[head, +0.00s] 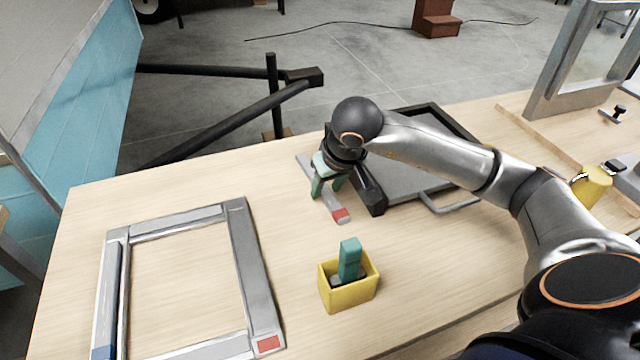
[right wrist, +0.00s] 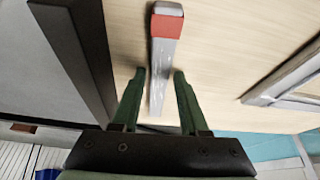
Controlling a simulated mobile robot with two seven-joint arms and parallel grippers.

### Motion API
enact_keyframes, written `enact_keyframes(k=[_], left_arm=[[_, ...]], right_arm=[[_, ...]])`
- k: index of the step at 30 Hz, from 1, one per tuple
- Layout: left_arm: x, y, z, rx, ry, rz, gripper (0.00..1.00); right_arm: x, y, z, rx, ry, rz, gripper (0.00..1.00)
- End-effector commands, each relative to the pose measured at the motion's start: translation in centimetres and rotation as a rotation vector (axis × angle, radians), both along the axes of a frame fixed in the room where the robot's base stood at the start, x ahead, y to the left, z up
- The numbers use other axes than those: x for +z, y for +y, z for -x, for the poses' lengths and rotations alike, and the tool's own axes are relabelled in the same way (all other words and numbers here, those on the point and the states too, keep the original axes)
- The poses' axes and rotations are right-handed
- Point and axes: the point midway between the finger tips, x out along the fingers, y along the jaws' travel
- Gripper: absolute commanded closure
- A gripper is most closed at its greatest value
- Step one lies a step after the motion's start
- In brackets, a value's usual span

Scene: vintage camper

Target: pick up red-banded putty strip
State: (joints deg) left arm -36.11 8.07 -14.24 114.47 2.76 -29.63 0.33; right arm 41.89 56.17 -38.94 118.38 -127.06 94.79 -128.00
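The red-banded putty strip (head: 332,204) is a thin grey strip lying on the wooden bench, with a red band near its front end. It also shows in the right wrist view (right wrist: 161,62), running lengthwise between the two fingers. My right gripper (head: 327,190) is over the strip, its green fingers pointing down. In the right wrist view the right gripper (right wrist: 159,74) is open, one finger on each side of the strip, with gaps visible. Whether the fingertips reach down to bench level cannot be told. My left gripper is not in view.
A grey window frame (head: 252,260) with red and blue corner marks lies at left. A yellow box (head: 349,294) holding a teal-handled tool stands in front. A dark-rimmed grey panel (head: 432,122) lies right behind the gripper. Bare bench lies between frame and strip.

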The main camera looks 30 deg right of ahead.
Motion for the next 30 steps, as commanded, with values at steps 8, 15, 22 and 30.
enact_keyframes(k=[8,15,22,30], left_arm=[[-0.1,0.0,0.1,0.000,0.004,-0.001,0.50],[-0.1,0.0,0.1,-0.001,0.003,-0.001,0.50],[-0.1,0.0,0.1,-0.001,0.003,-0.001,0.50],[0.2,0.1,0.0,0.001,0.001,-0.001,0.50]], right_arm=[[0.0,0.0,0.0,0.000,0.000,0.000,0.89],[0.0,0.0,0.0,0.000,-0.001,0.000,1.00],[0.1,0.0,0.0,-0.001,-0.001,0.000,1.00],[2.3,0.0,-0.1,-0.001,-0.006,0.000,1.00]])
